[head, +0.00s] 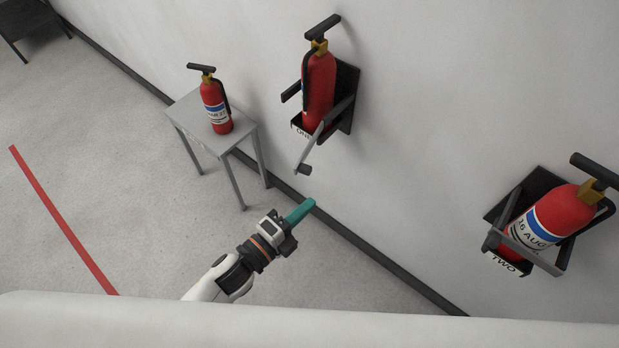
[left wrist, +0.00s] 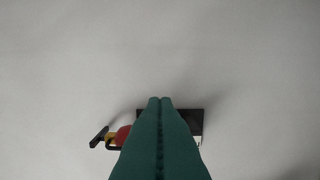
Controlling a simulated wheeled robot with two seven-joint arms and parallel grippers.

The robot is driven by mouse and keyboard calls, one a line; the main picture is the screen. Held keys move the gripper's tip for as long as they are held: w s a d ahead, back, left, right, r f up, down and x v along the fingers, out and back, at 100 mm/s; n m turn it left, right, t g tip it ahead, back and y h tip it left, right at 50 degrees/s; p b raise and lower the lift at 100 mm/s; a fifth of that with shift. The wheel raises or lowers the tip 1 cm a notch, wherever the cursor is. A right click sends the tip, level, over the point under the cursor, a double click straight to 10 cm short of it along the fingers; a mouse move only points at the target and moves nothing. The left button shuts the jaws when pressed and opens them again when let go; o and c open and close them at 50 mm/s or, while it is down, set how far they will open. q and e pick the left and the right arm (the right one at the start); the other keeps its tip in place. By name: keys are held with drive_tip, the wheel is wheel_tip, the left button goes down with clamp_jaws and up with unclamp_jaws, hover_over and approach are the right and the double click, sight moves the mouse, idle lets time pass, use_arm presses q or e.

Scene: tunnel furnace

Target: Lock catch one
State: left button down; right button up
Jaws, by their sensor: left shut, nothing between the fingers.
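The bracket marked ONE (head: 346,92) is on the wall and holds a red extinguisher (head: 319,85) upright. Its catch, a grey bar (head: 309,152) with a dark end knob, slants down and outward from the bracket front, away from the extinguisher's body. My left gripper (head: 311,204), with teal fingers, is shut and empty just below the catch knob, apart from it in the picture. In the left wrist view the shut fingers (left wrist: 160,99) cover part of the dark bracket (left wrist: 192,116); a red extinguisher (left wrist: 123,134) shows to their left. The catch is not clear there.
The bracket marked TWO (head: 500,214) holds another extinguisher (head: 552,220) at right, with a grey bar across its front. A small grey table (head: 190,120) with an extinguisher (head: 215,107) stands left of bracket ONE. A red line (head: 62,220) crosses open floor.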

use_arm(q)
drive_tip(key=p+x, duration=0.2)
drive_tip(key=x, duration=0.6)
drive_tip(key=a, duration=0.3)
drive_tip(key=a+p, duration=0.1)
drive_tip(key=shift+w+a, duration=0.15)
drive_tip(key=shift+w, duration=0.25)
drive_tip(key=shift+a, duration=0.1)
